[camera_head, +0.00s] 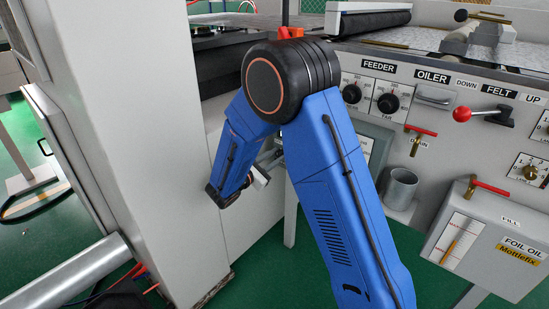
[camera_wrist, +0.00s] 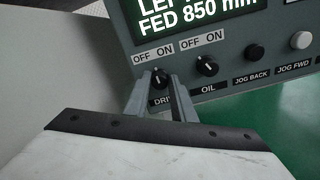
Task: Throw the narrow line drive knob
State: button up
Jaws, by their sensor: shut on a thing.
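The drive knob (camera_wrist: 160,77) is a small black knob on a grey control panel in the wrist view, under an "OFF ON" label. Its lower label is partly covered, with "DRI" showing. My gripper (camera_wrist: 161,88) has its two grey fingers on either side of this knob and is shut on it. The knob's lower part is hidden by the fingers, and I cannot tell clearly which way it points. In the head view my gripper (camera_head: 260,178) is small beside the blue arm, and the knob is hidden.
The oil knob (camera_wrist: 207,66) stands close right of the drive knob, with jog buttons (camera_wrist: 255,51) farther right. In the head view, a grey column (camera_head: 135,120) stands left and the machine front with red-handled valves (camera_head: 421,131) right.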

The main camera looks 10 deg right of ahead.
jog(key=m, duration=0.7)
jog(key=shift+s+f, duration=0.1)
grip_shut()
jog(key=o, duration=1)
grip_release()
jog(key=v, duration=1.7)
jog(key=shift+s+a, duration=0.1)
jog(key=shift+s, duration=0.05)
